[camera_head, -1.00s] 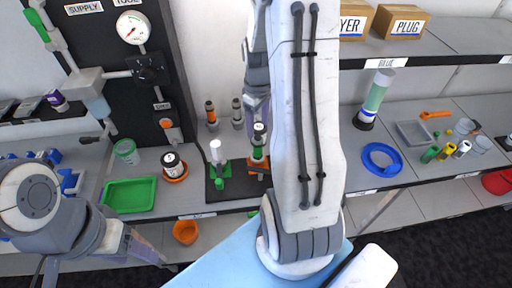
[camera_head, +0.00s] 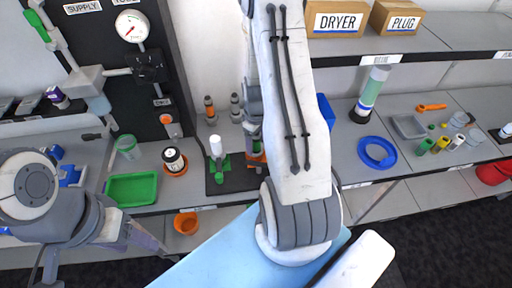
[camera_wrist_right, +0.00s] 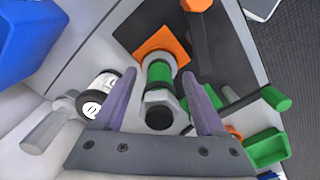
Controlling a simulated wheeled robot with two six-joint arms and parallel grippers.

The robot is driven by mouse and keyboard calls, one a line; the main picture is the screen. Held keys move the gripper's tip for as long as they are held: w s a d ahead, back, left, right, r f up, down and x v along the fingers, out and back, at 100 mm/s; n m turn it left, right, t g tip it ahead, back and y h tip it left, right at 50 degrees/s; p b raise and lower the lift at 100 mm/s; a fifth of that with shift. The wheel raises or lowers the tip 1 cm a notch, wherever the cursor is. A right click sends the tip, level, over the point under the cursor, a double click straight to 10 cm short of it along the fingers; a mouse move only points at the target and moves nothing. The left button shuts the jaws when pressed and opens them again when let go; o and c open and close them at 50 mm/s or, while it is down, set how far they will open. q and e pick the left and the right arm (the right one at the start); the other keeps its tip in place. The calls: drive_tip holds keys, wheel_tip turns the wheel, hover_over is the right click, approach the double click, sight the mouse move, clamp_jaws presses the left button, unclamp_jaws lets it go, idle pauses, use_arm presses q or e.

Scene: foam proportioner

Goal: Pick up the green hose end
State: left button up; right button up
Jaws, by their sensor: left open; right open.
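The green hose end (camera_wrist_right: 160,76) has a green band, a grey hex collar and a dark tip. It stands in an orange square holder (camera_wrist_right: 163,43) in the right wrist view. My right gripper (camera_wrist_right: 163,106) is open, its two purple fingers on either side of the hose end with visible gaps. I cannot tell how deep the fingertips reach along it. My left gripper (camera_head: 152,247) is open and empty at the lower left, below the shelf edge.
A white-topped green fitting (camera_head: 217,152) stands just left of the hose end on the dark mat (camera_head: 229,184). A black-and-white bottle (camera_wrist_right: 98,96) is close to my right gripper's finger.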

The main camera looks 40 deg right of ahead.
clamp_jaws()
drive_tip(key=shift+r, duration=0.1)
